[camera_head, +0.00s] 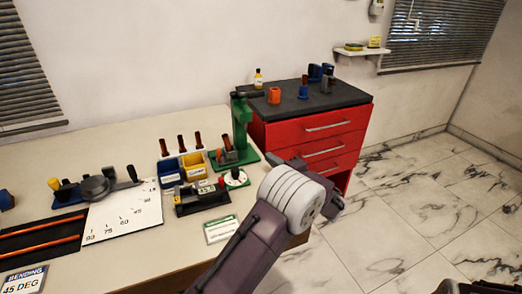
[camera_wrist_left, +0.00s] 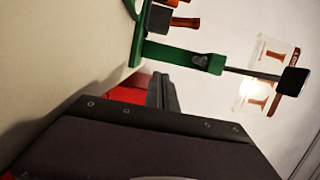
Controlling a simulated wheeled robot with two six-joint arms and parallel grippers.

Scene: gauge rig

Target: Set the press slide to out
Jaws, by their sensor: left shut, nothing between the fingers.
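The green press (camera_head: 240,122) stands upright at the right end of the workbench, with a dark lever at its top. On its green base sits a dark block with an orange-brown part (camera_head: 228,155), which may be the slide; its setting is too small to tell. The press also shows sideways in the left wrist view (camera_wrist_left: 175,54), with the lever reaching right to a black knob. My left gripper (camera_wrist_left: 163,92) is shut and empty, apart from the press. In the head view my left arm's pale joint mostly hides it. My right gripper is out of view.
A red drawer cabinet (camera_head: 318,143) with a dark top stands right of the bench. Bins (camera_head: 170,172), a black fixture (camera_head: 198,198) and a round green-edged gauge (camera_head: 235,178) sit left and front of the press. A white label card (camera_head: 220,229) lies near the bench edge.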

